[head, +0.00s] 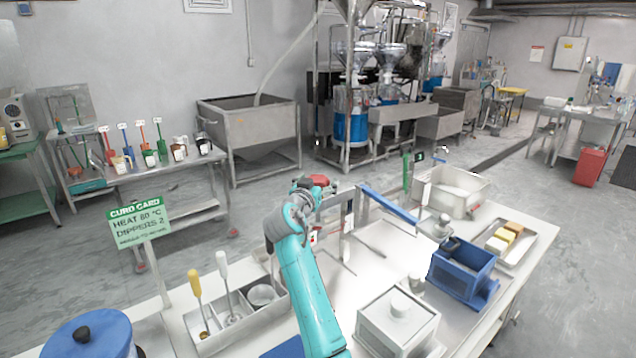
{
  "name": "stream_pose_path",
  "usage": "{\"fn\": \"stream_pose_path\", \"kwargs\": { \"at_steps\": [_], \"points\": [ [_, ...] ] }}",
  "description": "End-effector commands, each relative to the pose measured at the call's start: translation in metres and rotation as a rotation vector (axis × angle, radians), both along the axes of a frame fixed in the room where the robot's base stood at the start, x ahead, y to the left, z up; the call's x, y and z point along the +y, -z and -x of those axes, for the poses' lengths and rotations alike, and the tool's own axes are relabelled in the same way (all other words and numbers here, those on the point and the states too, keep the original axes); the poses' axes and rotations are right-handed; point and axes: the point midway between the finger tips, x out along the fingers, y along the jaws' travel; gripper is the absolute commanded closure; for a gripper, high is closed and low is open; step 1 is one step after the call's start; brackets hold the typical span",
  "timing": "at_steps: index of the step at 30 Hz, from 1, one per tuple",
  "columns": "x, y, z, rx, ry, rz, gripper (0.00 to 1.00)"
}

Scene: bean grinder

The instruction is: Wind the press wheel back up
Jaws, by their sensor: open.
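A press frame (347,222) of grey metal uprights stands on the white table, just right of my arm. A red round part (319,180), which looks like the press wheel, shows at its upper left, right beside the end of my arm. My gripper (306,189) is at this red part, at the top of my turquoise arm. The fingers are small and partly hidden by my wrist, so I cannot tell whether they touch the wheel. A blue bar (388,205) slopes down to the right from the frame.
A curd card sign (142,222) and a divided tray (236,312) with upright tools are at left. A blue-lidded pot (88,338) is front left. A white lidded box (398,318), blue box (462,268), pale bin (450,190) and metal tray (524,238) with blocks are right.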

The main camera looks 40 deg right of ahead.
Motion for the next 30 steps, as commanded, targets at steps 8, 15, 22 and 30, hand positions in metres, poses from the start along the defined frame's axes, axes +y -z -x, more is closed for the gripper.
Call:
{"fn": "stream_pose_path", "kwargs": {
  "at_steps": [8,15,22,30],
  "points": [
    [0.0002,0.0000,0.0002,0.000,0.000,0.000,0.54],
    [0.0003,0.0000,0.0003,0.000,-0.002,0.000,0.69],
    [0.0001,0.0007,0.0007,0.000,-0.049,0.000,0.69],
    [-0.0004,0.0009,0.0008,-0.002,-0.197,-0.001,0.69]
  ]
}}
